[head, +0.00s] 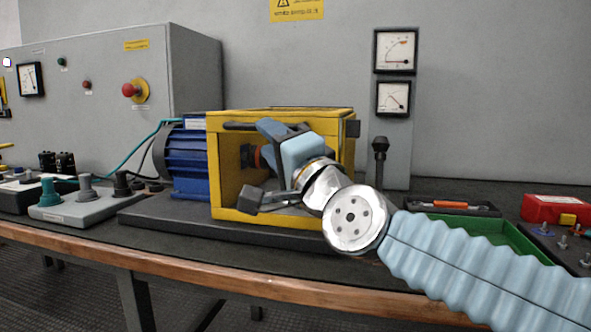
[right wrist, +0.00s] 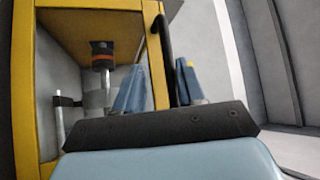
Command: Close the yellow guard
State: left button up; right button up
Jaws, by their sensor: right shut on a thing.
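The yellow guard (head: 226,216) is a box-like frame beside the blue motor (head: 188,160). Its front face is open and the inside shows. A black handle (head: 240,126) runs along its top front edge. My right gripper (head: 268,130) is at this top edge, shut on the handle. In the right wrist view, the blue fingers of the gripper (right wrist: 162,88) stand on either side of the guard's yellow bar (right wrist: 155,55) and the black handle (right wrist: 165,40). The exact contact is hidden. An orange-and-black coupling (right wrist: 102,55) shows inside the guard. My left gripper is not in view.
A grey control box (head: 45,215) with knobs stands at the left on the bench. A green tray (head: 520,242) and a red case (head: 550,207) lie at the right. A black lever (head: 380,160) stands right of the guard, below two wall gauges.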

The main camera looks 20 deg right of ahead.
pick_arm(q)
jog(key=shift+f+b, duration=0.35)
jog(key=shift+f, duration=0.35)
pick_arm(e)
jog(key=v, duration=1.1)
jog(key=shift+s, duration=0.4)
jog(key=shift+f, duration=0.15)
